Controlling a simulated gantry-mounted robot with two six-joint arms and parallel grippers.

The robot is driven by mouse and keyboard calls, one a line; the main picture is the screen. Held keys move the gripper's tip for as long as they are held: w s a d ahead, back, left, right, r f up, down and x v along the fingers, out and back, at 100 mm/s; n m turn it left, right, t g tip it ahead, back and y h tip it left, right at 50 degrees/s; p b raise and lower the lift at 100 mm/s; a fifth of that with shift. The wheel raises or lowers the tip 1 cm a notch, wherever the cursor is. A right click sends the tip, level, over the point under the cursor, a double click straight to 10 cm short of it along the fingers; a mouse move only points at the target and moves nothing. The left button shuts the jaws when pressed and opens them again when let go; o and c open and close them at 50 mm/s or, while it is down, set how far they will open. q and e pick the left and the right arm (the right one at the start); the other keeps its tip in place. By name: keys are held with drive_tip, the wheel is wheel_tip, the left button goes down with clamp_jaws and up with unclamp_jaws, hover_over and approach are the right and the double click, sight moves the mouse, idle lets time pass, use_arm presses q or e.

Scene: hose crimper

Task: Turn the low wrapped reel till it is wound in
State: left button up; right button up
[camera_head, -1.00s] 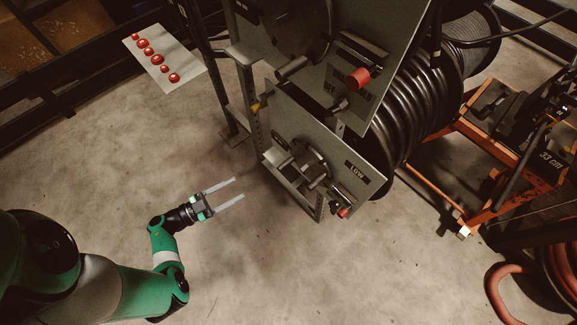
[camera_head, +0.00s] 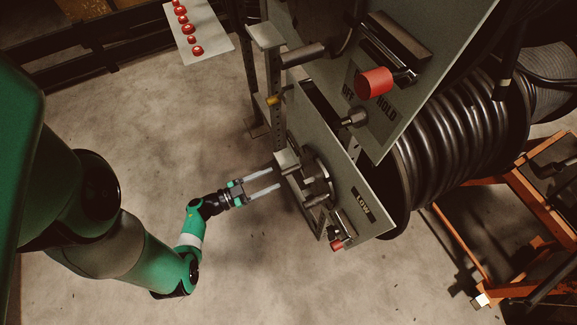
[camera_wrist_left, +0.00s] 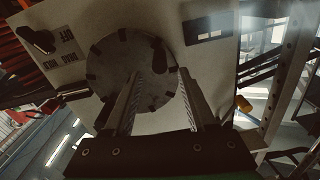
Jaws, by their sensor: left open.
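The low reel's panel (camera_head: 345,165) carries a LOW label (camera_head: 362,204) and a round dark disc (camera_head: 318,172) with a short handle on its face. In the left wrist view the notched disc (camera_wrist_left: 110,68) fills the upper middle, with a dark handle (camera_wrist_left: 158,58) near its right side. My left gripper (camera_head: 276,179) is open, its two fingers pointing at the disc from the left. In the left wrist view the gripper (camera_wrist_left: 160,76) overlaps the disc, fingers on either side of the handle's line; I cannot tell contact. It holds nothing visible. My right gripper is not in view.
A higher panel (camera_head: 440,40) with a red knob (camera_head: 374,82) and a lever overhangs the low one. Ribbed black hose (camera_head: 450,130) is wound behind the panels. An orange frame (camera_head: 490,220) stands at right.

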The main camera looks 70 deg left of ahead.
sight(289, 170)
use_arm(q)
drive_tip(key=w, duration=0.2)
drive_tip(key=w+b, duration=0.1)
drive_tip(key=w, duration=0.1)
drive_tip(key=w+b, duration=0.1)
drive_tip(key=w, duration=0.1)
drive_tip(key=shift+a+f, duration=0.1)
drive_tip(key=shift+a, duration=0.3)
drive_tip(key=shift+w+a, duration=0.15)
drive_tip(key=shift+w, duration=0.6)
clamp_jaws()
idle(0.4)
